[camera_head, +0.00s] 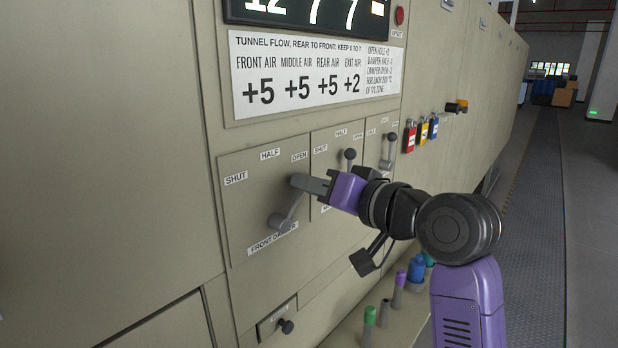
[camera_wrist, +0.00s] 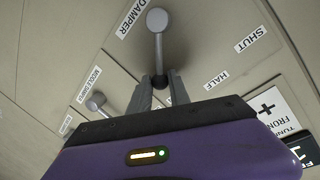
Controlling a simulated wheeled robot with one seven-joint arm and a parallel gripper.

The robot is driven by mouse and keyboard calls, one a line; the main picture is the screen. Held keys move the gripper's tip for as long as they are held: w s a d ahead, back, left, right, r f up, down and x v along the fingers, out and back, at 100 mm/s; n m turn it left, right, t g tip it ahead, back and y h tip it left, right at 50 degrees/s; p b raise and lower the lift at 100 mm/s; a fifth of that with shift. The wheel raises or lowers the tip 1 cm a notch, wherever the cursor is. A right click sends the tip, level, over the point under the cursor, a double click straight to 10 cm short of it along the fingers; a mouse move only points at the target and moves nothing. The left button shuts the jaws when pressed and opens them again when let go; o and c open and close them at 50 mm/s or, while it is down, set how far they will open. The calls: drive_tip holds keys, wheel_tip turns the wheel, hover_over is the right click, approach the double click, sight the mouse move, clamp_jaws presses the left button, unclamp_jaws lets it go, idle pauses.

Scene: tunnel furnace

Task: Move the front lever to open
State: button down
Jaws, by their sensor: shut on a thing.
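The front lever (camera_head: 291,206) is a grey arm on a round hub, on the panel labelled FRONT DAMPER. From its hub it tilts up and right, toward the OPEN label (camera_head: 300,156). The SHUT (camera_head: 236,178) and HALF (camera_head: 270,153) labels lie to its left and above. My gripper (camera_head: 304,184) comes from the right, with its fingers closed around the lever's knob end. In the wrist view, the lever (camera_wrist: 159,48) runs from its hub down between the fingertips (camera_wrist: 163,78). The dark knob is mostly hidden by the fingers.
Two neighbouring levers with dark knobs, the middle one (camera_head: 349,160) and another (camera_head: 389,150), stand close behind my gripper. Padlocks (camera_head: 422,132) hang farther right. A small black knob (camera_head: 286,326) and several colour-topped items (camera_head: 385,313) are below. The aisle at right is clear.

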idle(0.4)
drive_tip(key=c, duration=1.2)
unclamp_jaws()
drive_tip(key=b+v, duration=0.2)
drive_tip(key=v, duration=0.5)
drive_tip(key=shift+s+d, duration=0.25)
drive_tip(key=shift+d, duration=0.1)
